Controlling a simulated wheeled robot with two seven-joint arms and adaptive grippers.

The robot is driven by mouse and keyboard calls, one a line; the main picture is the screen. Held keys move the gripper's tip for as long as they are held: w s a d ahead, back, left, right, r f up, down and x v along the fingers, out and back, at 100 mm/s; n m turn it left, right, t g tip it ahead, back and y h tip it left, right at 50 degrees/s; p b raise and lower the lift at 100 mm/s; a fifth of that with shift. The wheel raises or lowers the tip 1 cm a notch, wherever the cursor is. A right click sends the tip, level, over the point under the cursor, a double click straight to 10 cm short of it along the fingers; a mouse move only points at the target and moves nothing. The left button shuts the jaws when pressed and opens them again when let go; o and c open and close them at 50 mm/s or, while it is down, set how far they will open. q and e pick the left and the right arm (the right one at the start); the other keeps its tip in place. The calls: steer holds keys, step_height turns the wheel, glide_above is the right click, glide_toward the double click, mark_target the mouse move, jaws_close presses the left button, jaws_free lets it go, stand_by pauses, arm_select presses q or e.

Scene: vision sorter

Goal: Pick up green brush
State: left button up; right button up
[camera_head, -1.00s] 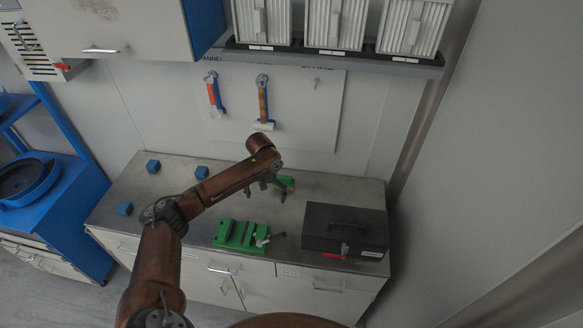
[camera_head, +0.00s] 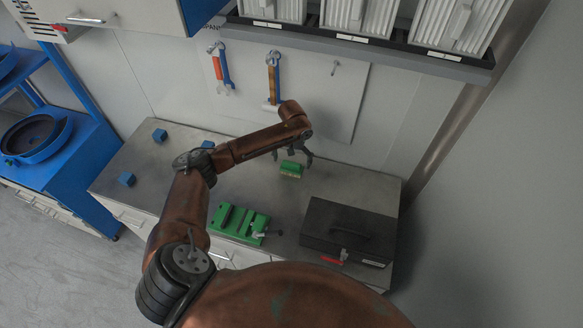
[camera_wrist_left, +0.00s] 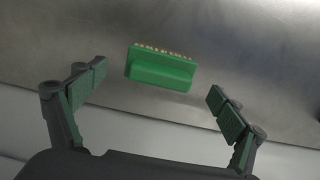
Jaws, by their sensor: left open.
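The green brush (camera_head: 291,170) lies on the metal bench top near its back edge, under and just in front of my left gripper (camera_head: 292,157). In the left wrist view the green brush (camera_wrist_left: 161,68) has a green back and a row of pale bristles along its upper side. It sits ahead of the fingertips and between their lines. My left gripper (camera_wrist_left: 158,88) is open and empty, with its fingers spread wider than the brush. They do not appear to touch it. My right gripper is not in view.
A green vise (camera_head: 238,224) and a black toolbox (camera_head: 347,232) with a red latch stand on the bench (camera_head: 150,165) in front. Blue cubes (camera_head: 127,179) lie on the left. Tools, including a hammer (camera_head: 272,80), hang on the wall panel behind. Bench space around the brush is clear.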

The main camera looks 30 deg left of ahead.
mark_target(291, 163)
arm_select(q)
step_height(291, 163, down, 3)
steer(key=shift+f, duration=0.1)
steer(key=shift+s, duration=0.1)
steer(key=shift+c, duration=0.3)
steer(key=c, duration=1.2)
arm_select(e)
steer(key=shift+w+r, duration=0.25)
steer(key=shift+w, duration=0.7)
